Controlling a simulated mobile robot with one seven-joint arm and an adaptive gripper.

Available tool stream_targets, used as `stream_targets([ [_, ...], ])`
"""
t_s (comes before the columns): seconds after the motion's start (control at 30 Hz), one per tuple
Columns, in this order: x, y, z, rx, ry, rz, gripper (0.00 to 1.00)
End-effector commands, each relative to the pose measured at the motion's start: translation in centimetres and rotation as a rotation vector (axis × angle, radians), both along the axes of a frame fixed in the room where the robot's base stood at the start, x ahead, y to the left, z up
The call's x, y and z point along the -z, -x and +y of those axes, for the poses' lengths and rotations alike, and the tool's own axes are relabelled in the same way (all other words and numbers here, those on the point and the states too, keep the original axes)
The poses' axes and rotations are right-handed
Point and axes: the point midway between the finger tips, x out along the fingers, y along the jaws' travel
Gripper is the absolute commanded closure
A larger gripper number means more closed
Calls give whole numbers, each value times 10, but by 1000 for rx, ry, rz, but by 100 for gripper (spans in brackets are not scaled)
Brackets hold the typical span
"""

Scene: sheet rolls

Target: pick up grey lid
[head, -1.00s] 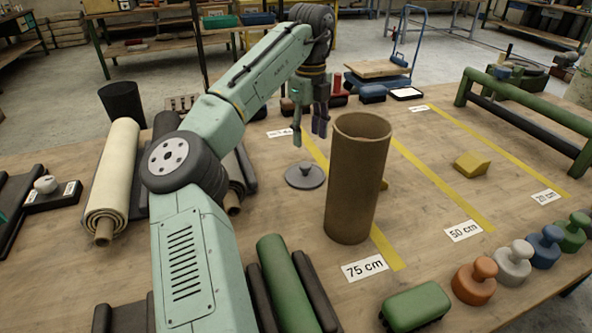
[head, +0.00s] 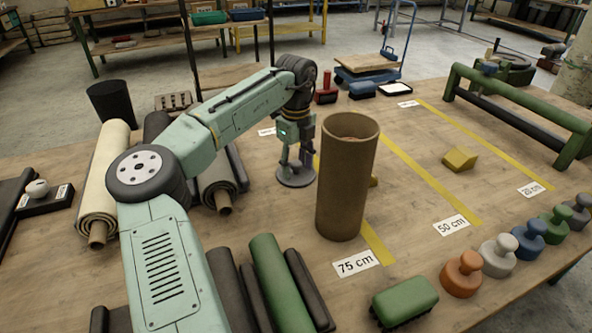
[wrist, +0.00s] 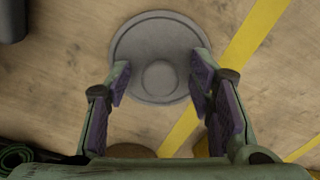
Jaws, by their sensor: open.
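The grey lid (head: 296,176) is a flat round disc with a round knob. It lies on the wooden table just left of the brown cardboard tube (head: 346,195). My gripper (head: 296,158) points down over the lid with its fingers low, close to it. In the wrist view the lid (wrist: 150,40) shows whole at the top centre, with its knob (wrist: 160,78) between the fingertips of my gripper (wrist: 160,74). The fingers are open, one on each side of the knob, with a gap on both sides. I cannot tell how far the fingertips are above the lid.
The tall tube stands close to the right of my gripper. Yellow tape lines (head: 425,175) cross the table. A yellow wedge (head: 460,159) lies further right. Several knobbed weights (head: 461,274) line the right front edge. Rolls (head: 104,180) lie left, partly behind my arm.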

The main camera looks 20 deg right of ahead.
Motion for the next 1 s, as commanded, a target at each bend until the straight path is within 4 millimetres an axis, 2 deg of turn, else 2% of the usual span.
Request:
stream_targets([
  [0.07, 0, 0, 0, 0, 0, 0, 54],
  [0.73, -1, 0, 0, 0, 0, -1, 99],
  [1.0, -4, 0, 0, 0, 0, -1, 99],
])
